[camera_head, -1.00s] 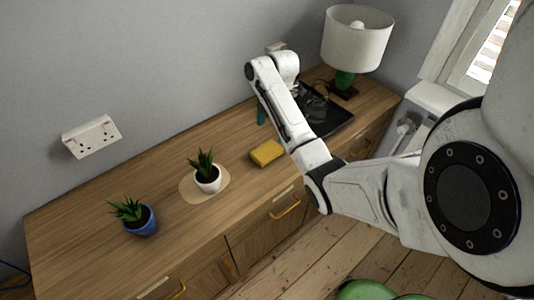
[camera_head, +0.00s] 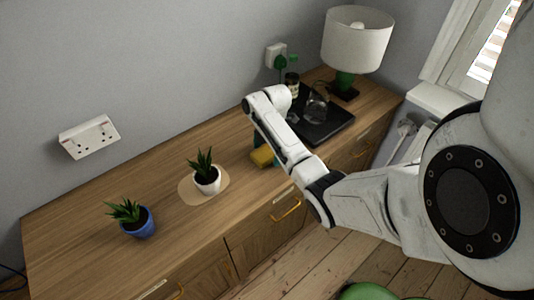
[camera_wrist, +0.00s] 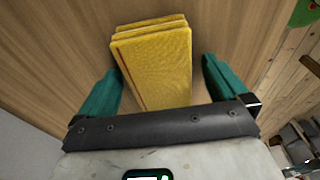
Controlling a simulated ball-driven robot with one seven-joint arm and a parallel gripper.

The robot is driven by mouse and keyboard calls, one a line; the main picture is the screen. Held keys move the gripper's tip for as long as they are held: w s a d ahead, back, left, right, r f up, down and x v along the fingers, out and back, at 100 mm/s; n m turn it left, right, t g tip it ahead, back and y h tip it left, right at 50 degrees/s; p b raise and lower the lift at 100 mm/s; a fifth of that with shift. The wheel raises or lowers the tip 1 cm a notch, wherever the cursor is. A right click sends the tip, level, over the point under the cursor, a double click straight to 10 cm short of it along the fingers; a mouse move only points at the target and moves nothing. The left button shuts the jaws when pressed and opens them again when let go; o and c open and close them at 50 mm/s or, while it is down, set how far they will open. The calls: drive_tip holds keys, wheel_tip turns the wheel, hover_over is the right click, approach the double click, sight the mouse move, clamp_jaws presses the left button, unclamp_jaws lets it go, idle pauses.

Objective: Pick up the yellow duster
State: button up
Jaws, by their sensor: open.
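The yellow duster (camera_head: 262,156) lies as a folded block on the wooden sideboard, right of the white plant pot. In the head view my arm partly covers it. In the wrist view the duster (camera_wrist: 158,62) shows as stacked yellow layers in front of and partly between the two green fingers. My gripper (camera_wrist: 161,82) is open, one finger on each side of the duster with gaps of bare wood between. I cannot tell how far the fingertips are above the wood.
A white potted plant (camera_head: 206,181) stands on a round mat (camera_head: 187,196), with a blue potted plant (camera_head: 136,222) further left. A black tray (camera_head: 325,125) holding a glass item and a lamp (camera_head: 356,42) stand to the right. The wall is behind.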

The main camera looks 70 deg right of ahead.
sight(268, 151)
drive_tip(key=shift+c, duration=0.2)
drive_tip(key=c, duration=1)
wheel_tip(268, 151, up, 10)
drive_tip(key=shift+r+p, duration=0.1)
drive_tip(key=shift+p, duration=0.4)
